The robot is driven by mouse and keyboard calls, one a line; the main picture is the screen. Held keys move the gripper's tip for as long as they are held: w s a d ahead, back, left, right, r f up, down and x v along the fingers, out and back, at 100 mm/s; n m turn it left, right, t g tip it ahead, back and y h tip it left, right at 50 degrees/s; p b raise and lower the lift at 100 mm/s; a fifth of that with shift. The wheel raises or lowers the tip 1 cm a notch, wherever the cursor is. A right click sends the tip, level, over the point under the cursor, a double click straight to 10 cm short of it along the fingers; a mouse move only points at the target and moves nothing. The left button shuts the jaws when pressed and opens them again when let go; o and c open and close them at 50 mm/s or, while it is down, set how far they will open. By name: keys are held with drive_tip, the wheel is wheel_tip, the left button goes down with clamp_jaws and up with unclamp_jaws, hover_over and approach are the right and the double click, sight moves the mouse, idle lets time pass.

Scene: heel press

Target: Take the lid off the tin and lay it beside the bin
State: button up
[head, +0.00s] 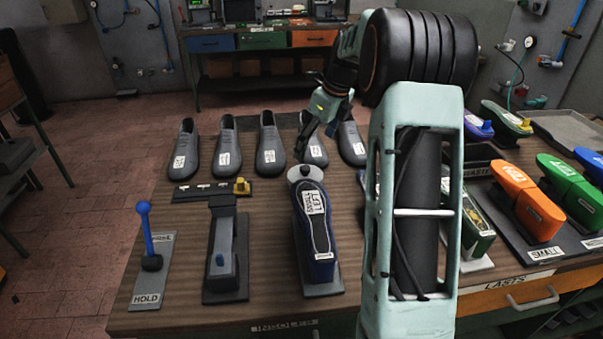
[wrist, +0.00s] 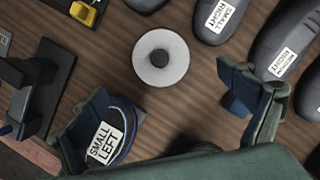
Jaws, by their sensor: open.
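A round white lid with a dark knob (head: 305,172) shows at the far end of the blue last in the head view. It also shows in the wrist view, seen from above, as the white disc (wrist: 147,66). The tin's body under it cannot be made out. My gripper (head: 316,142) is open and empty, above and slightly behind the lid. In the wrist view my gripper (wrist: 170,112) has its fingers wide apart, with the lid ahead of them. A dark tray marked WASTE (head: 480,172), likely the bin, is partly hidden behind my arm.
A blue last labelled SMALL LEFT (head: 315,225) stands in front of the lid. Several grey shoes (head: 227,150) line the back of the bench. A lever stand (head: 150,262) and a dark press (head: 222,250) are at left. Orange and green lasts (head: 527,200) fill the right.

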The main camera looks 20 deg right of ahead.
sight(306, 168)
drive_tip(key=x, duration=1)
drive_tip(key=shift+a+f+p, duration=0.15)
drive_tip(key=shift+p, duration=0.15)
drive_tip(key=shift+c, duration=0.4)
drive_tip(key=c, duration=0.9)
